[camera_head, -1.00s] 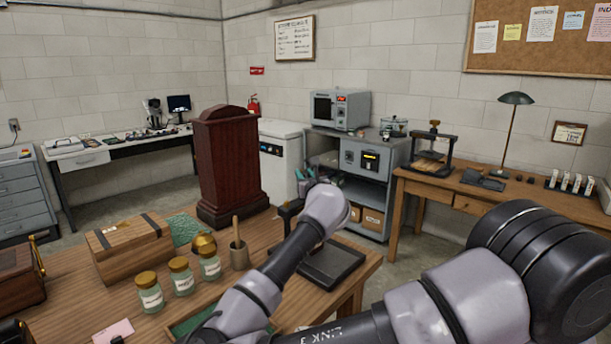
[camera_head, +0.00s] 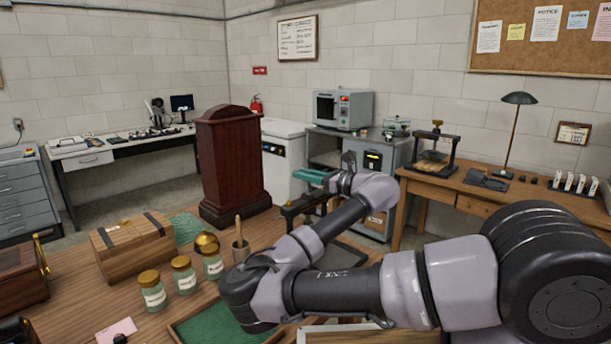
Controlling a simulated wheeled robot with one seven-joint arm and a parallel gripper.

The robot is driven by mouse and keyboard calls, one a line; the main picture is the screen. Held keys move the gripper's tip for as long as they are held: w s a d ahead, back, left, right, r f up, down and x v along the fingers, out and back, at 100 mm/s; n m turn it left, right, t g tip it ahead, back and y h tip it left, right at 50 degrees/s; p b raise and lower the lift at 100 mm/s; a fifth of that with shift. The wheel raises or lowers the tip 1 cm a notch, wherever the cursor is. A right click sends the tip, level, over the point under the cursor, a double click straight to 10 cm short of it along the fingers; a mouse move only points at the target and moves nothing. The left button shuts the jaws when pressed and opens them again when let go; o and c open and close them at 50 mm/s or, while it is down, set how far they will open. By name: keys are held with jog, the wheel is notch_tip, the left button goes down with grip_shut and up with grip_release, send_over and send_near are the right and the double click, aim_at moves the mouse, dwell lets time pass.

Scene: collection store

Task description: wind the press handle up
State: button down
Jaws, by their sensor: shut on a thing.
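The black press (camera_head: 300,208) stands on the near wooden table, partly hidden behind my forearm and wrist. Its dark crossbar and part of its flat base plate (camera_head: 345,257) show. My gripper (camera_head: 332,180) is at the top of the press, shut on its handle. The handle and the fingertips are mostly hidden by my wrist. A teal bar-like piece (camera_head: 311,175) shows just left of my wrist; I cannot tell whether it belongs to the handle or the gripper.
Another press (camera_head: 433,152) stands on the right-hand table.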

jog(key=shift+n+g, duration=0.3)
jog(key=shift+g, duration=0.1)
jog(key=c, duration=0.7)
grip_release()
